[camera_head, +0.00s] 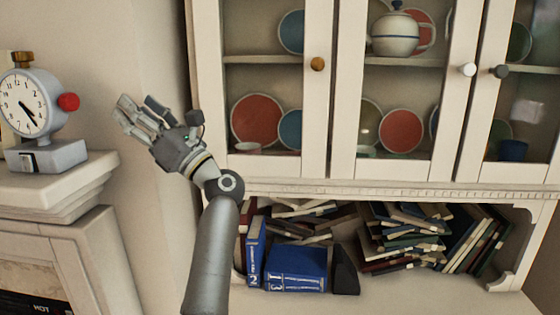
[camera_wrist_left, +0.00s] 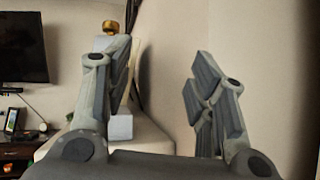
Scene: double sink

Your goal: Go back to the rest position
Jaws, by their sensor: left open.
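My left gripper (camera_head: 141,116) is raised in front of the wall, between the clock and the cabinet in the head view. Its fingers point up and to the left. In the left wrist view its two fingers (camera_wrist_left: 160,85) stand wide apart with nothing between them. My left arm comes up from the bottom of the head view. My right gripper is in neither view.
A white clock (camera_head: 24,103) with a red knob stands on the mantel ledge (camera_head: 95,167) at left. A white glass-door cabinet (camera_head: 343,100) holds plates and a teapot (camera_head: 395,33). Books (camera_head: 297,267) fill the shelf below. A wall screen (camera_wrist_left: 22,47) shows in the left wrist view.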

